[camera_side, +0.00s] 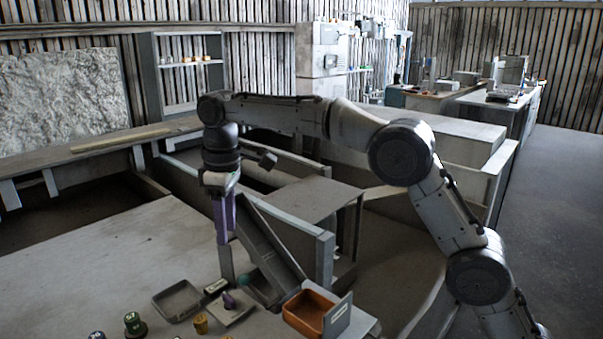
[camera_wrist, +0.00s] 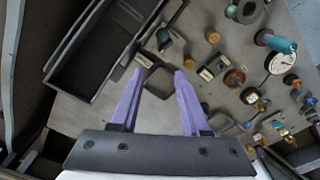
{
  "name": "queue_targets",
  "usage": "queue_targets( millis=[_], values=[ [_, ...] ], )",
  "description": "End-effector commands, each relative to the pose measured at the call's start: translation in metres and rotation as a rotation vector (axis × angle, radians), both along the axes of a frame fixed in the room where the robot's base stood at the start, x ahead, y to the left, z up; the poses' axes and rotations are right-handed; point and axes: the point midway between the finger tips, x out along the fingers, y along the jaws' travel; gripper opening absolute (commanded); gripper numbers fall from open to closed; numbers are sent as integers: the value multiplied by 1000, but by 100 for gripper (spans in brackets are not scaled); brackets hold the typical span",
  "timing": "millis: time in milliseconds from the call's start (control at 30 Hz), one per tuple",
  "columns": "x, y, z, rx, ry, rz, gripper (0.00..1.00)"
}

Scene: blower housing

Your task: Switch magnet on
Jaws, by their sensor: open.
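My gripper (camera_side: 225,240) points down above the workbench, its two purple fingers apart and empty. In the wrist view the open fingers (camera_wrist: 160,74) reach over the bench with a clear gap between them. No part is clearly recognisable as the magnet. In the side view a small purple knob or lever (camera_side: 229,300) stands on a grey plate (camera_side: 237,313), below my gripper, with a dark labelled block (camera_side: 216,287) beside it. A small purple and teal item (camera_wrist: 164,39) shows beyond the fingertips in the wrist view. Whether any switch is on cannot be told.
A shallow grey tray (camera_side: 161,303) lies left of the plate. An orange bin (camera_side: 306,312) stands to the right. A sloping grey chute (camera_side: 270,250) rises close to my gripper. Knobs such as a green one (camera_side: 134,322) line the front. The bench's left side is clear.

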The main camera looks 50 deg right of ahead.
Motion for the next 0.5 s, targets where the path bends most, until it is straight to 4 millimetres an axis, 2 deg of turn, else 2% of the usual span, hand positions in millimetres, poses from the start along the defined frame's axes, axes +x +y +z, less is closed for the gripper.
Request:
queue_targets(
  millis=[100, 500],
  values=[
    [-7, -9, 20, 8, -30, -13, 46],
    [-46, -40, 71, 25, -100, -59, 46]
  ],
)
